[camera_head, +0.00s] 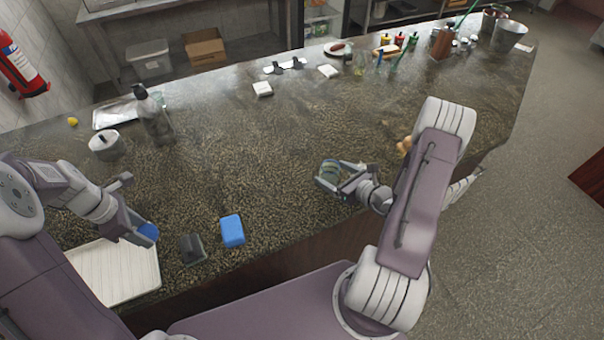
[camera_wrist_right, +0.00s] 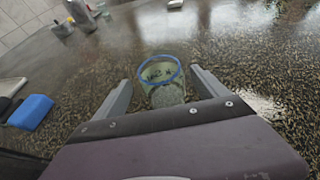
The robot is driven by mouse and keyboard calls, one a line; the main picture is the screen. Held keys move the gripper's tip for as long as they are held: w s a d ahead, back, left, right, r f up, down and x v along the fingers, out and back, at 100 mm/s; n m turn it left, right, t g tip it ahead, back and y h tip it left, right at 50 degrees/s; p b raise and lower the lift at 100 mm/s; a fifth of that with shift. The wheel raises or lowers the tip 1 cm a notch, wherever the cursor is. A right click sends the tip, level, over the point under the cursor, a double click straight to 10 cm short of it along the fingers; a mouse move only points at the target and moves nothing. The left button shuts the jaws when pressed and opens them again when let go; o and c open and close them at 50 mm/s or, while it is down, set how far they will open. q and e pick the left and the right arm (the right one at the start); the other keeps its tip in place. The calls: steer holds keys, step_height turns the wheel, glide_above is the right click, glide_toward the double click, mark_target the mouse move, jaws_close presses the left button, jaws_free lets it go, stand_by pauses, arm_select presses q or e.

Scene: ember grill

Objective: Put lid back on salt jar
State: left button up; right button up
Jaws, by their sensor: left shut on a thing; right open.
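The salt jar (camera_head: 328,174) stands on the counter, a small clear jar with a blue rim. In the right wrist view the jar (camera_wrist_right: 162,82) looks open on top, with dark lettering on it. My right gripper (camera_head: 342,178) is open, with its fingers on either side of the jar; gaps show between them and the glass. My left gripper (camera_head: 140,230) is shut on a small blue thing (camera_head: 148,231), which looks like the lid, above the right edge of the white ribbed tray. The fingers partly hide it.
A blue sponge (camera_head: 232,231) and a dark grey block (camera_head: 193,249) lie between the grippers near the front edge. A white ribbed tray (camera_head: 140,275) lies front left. A pump bottle (camera_head: 155,117) and white canister (camera_head: 105,145) stand further back. The counter's middle is clear.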

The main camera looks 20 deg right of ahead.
arm_select(q)
steer(key=shift+d+r+p, duration=0.1)
steer(key=shift+r+p, duration=0.65)
steer(key=shift+r, duration=0.15)
arm_select(e)
steer(key=x, duration=0.4)
steer(key=shift+w+d+r, duration=0.1)
arm_select(q)
steer(key=shift+w, duration=0.1)
arm_select(e)
steer(key=shift+w+f, duration=0.25)
steer(key=shift+w, duration=0.25)
steer(key=shift+s, duration=0.1)
steer(key=c, duration=1.7)
steer(key=shift+r, duration=0.1)
